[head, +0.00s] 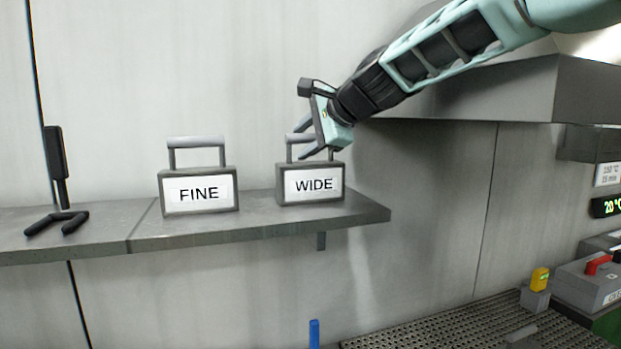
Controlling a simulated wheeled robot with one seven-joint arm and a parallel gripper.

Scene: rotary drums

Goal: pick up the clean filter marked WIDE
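The filter marked WIDE (313,185) is a grey block with a white label and a bar handle on top. It stands upright on the grey shelf (275,228), near the shelf's right end. My gripper (308,150) reaches down from the upper right to its handle. The fingers overlap the handle in this view and hide part of it. I cannot tell whether they touch it or how far apart they are. The filter marked FINE (198,192) stands upright to the left, with its own bar handle.
A black stand (58,185) is on the shelf's left part. A grey boxy overhang (490,90) is at upper right. A perforated grate (440,335) lies lower right, beside a yellow-topped block (539,285) and a box with a red switch (595,280). A blue post (314,333) rises below the shelf.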

